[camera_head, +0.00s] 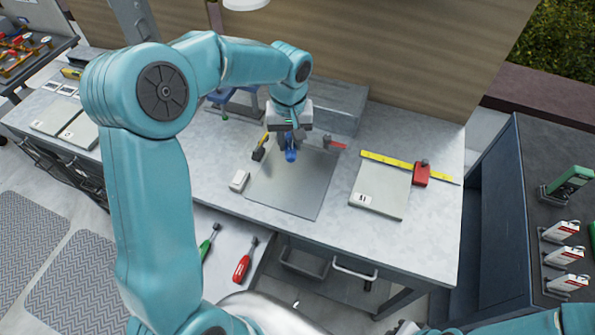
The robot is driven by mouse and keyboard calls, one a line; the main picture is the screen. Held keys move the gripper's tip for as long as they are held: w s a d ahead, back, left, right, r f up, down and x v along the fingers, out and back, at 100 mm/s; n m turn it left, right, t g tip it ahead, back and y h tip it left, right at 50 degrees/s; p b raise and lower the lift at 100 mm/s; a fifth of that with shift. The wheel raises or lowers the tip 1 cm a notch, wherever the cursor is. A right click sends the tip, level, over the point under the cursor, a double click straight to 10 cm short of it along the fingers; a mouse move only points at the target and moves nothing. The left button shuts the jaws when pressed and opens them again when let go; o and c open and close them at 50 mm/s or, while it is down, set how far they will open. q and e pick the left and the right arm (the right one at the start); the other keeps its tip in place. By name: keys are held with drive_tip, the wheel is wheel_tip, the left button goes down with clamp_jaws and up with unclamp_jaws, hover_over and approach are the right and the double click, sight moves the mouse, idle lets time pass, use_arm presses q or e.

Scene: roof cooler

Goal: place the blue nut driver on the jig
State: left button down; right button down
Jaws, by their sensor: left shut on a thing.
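The blue nut driver (291,155) is in the jaws of my left gripper (290,136), which is shut on it. The gripper points down over the back part of a flat grey plate (290,190) on the workbench. I cannot tell whether the driver touches the plate. A pale numbered board (385,200) lies to the right, with a yellow rule and a red block at its back edge. I cannot tell for certain which of these is the jig. My right gripper is not in view; only part of its arm shows at the lower right.
A yellow-and-black tool (260,150), a red-handled tool (333,144) and a small white block (239,181) lie around the plate. A grey box (345,98) stands behind. Green (209,243) and red (243,263) drivers lie lower, in front. Bench room is free between plate and board.

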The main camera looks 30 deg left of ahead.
use_arm(q)
drive_tip(key=f, duration=0.2)
drive_tip(key=s+f, duration=0.1)
drive_tip(key=f, duration=0.1)
drive_tip(key=shift+d+f, duration=0.1)
drive_tip(key=shift+f, duration=0.05)
drive_tip(key=b, duration=0.6)
hover_over(291, 193)
wheel_tip(291, 193, down, 10)
drive_tip(key=shift+w, duration=0.1)
drive_tip(key=shift+f, duration=0.25)
drive_tip(key=shift+s+f, duration=0.15)
drive_tip(key=shift+s, duration=0.1)
drive_tip(key=f+b, duration=0.2)
drive_tip(key=f, duration=0.2)
drive_tip(key=shift+w+f+b, duration=0.25)
drive_tip(key=shift+f+b, duration=0.05)
drive_tip(key=shift+b, duration=0.1)
drive_tip(key=shift+s+r, duration=0.1)
drive_tip(key=shift+r, duration=0.1)
drive_tip(key=shift+f, duration=0.2)
drive_tip(key=c, duration=0.8)
unclamp_jaws()
